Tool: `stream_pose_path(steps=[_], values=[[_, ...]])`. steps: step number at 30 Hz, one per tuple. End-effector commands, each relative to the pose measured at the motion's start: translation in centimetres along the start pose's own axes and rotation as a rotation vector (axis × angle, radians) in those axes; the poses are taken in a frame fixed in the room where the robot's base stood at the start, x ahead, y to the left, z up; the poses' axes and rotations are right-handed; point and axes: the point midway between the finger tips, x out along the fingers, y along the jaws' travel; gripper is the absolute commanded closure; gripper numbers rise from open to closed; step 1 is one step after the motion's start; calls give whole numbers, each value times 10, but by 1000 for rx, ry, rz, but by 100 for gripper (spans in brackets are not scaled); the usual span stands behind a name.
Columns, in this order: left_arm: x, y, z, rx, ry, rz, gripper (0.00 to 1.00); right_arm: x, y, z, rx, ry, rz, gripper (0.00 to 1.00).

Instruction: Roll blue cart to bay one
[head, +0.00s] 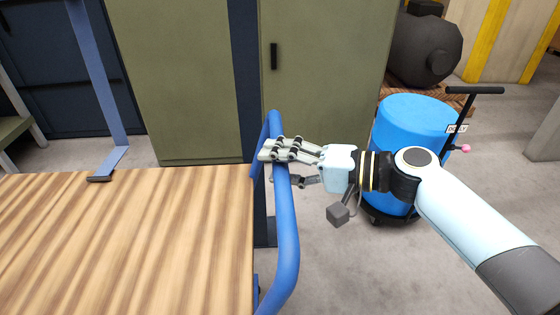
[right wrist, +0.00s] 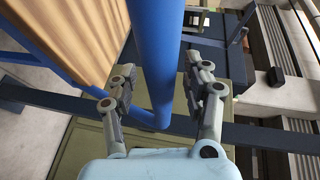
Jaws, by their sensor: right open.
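The blue cart has a wooden deck (head: 130,240) at the lower left of the head view. Its blue tube handle (head: 287,240) stands along the deck's right end. My right gripper (head: 276,167) is at the upper part of this handle, with its fingers to either side of the tube. In the right wrist view the handle (right wrist: 155,50) runs between the two open fingers (right wrist: 160,75), with gaps visible on both sides. The deck also shows there (right wrist: 75,35). My left gripper is in neither view.
Olive cabinets (head: 330,70) stand behind the cart. A blue drum (head: 410,120) on a dolly with a black handle stands right, close beyond my right arm. A dark rounded machine (head: 425,48) is at the back. Grey floor (head: 340,270) is open right of the handle.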

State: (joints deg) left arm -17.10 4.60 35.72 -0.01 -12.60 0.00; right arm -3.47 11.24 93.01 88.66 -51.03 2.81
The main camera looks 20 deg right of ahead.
Motion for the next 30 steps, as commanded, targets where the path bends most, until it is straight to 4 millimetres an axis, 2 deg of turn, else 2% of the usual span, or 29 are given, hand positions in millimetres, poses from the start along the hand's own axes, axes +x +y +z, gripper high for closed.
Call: stream_pose_path(steps=[5, 6, 17, 30], values=[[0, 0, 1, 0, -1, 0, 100, 0, 0, 0, 0, 0, 1, 50], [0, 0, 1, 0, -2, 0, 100, 0, 0, 0, 0, 0, 1, 53], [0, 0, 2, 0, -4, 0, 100, 0, 1, 0, 1, 0, 1, 100], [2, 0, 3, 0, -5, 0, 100, 0, 2, -1, 2, 0, 2, 100]])
